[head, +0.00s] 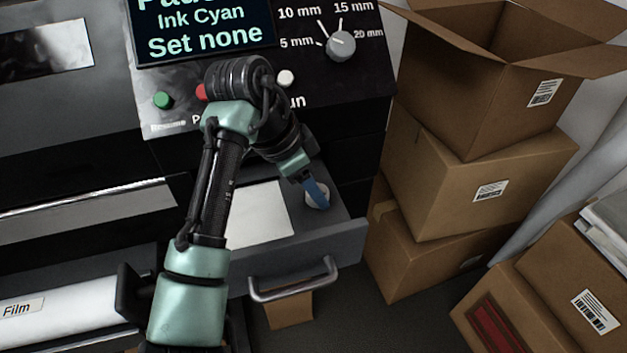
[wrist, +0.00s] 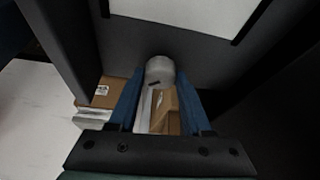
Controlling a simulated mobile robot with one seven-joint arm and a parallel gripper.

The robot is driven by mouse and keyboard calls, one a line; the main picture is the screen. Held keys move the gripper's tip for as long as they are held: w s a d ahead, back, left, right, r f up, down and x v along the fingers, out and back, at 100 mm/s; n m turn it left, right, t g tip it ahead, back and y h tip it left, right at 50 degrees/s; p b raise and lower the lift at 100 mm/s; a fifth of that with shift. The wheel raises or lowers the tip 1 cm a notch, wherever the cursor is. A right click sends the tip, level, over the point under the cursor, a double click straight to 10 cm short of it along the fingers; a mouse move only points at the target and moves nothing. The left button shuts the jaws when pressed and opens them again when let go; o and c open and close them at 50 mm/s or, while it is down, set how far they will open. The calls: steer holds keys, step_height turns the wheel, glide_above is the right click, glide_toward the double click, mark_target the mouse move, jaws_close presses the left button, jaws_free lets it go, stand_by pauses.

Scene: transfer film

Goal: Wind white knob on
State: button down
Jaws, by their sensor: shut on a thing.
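The white knob (head: 312,187) is a pale round piece at the right end of the pulled-out grey drawer (head: 335,236), beside a white sheet (head: 262,215). My gripper (head: 320,200) reaches down to it from the upper left, its blue fingers partly covering it. In the wrist view, the knob (wrist: 160,68) shows as a pale cylinder with a small dark mark, between the tips of the blue fingers of my gripper (wrist: 160,84). The fingers are shut on its sides. What lies under the knob is hidden.
Above are a control panel with a grey dial (head: 341,46), a white button (head: 286,78), a green button (head: 162,100) and a display (head: 205,30). Stacked cardboard boxes (head: 455,180) stand close on the right. The drawer has a metal handle (head: 292,289) in front.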

mark_target(285, 211)
steer(key=shift+m, duration=0.6)
steer(key=shift+c, duration=1.7)
jaws_free()
steer(key=p+v, duration=0.1)
steer(key=v, duration=1.2)
steer(key=shift+w, duration=0.2)
steer(key=shift+a+f, duration=0.15)
